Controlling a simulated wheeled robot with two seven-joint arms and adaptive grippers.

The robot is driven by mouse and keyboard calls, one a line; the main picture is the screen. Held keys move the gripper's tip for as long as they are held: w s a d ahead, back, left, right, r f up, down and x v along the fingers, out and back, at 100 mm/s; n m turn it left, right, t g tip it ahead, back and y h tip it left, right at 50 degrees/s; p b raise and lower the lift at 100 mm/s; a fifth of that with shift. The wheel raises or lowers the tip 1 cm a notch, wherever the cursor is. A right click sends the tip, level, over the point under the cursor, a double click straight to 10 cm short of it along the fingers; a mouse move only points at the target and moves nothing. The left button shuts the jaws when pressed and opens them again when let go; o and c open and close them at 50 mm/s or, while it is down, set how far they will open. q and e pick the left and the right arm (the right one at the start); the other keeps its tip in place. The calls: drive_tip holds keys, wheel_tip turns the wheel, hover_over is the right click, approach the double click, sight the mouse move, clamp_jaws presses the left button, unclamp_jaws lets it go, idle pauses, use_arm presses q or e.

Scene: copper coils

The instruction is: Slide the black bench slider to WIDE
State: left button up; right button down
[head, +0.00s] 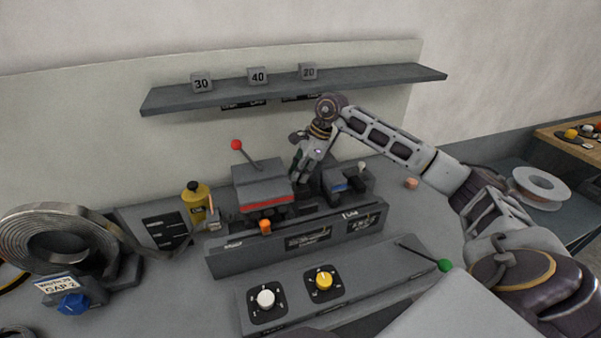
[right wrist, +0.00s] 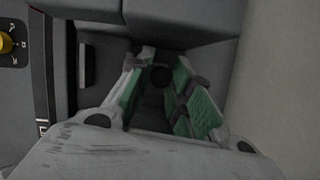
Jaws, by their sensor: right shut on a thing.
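My right gripper (head: 300,172) reaches down from the right, behind the low grey bench fixture, between the grey press block (head: 262,186) and the dark clamp unit (head: 340,186). In the right wrist view its green-padded fingers (right wrist: 162,85) close around a small dark round knob (right wrist: 160,76), which I take for the black bench slider. In the head view the slider is hidden by the fingers and the fixture. Plates on the fixture's front (head: 225,262) are too small to read, so I cannot make out WIDE. My left gripper is not in view.
A red-tipped lever (head: 236,145) rises by the press block. A yellow bottle (head: 196,204) and a metal coil (head: 62,243) stand left. A front panel carries a white knob (head: 265,299), a yellow knob (head: 324,281) and a green-tipped lever (head: 444,265). A shelf (head: 350,82) hangs above.

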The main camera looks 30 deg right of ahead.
drive_tip(key=shift+w+d+r, duration=0.1)
drive_tip(key=shift+w+r, duration=0.1)
drive_tip(key=c, duration=1.5)
unclamp_jaws()
drive_tip(key=shift+c, duration=0.2)
drive_tip(key=shift+o, duration=1.2)
drive_tip(key=shift+w+f, duration=0.15)
drive_tip(key=v, duration=1.2)
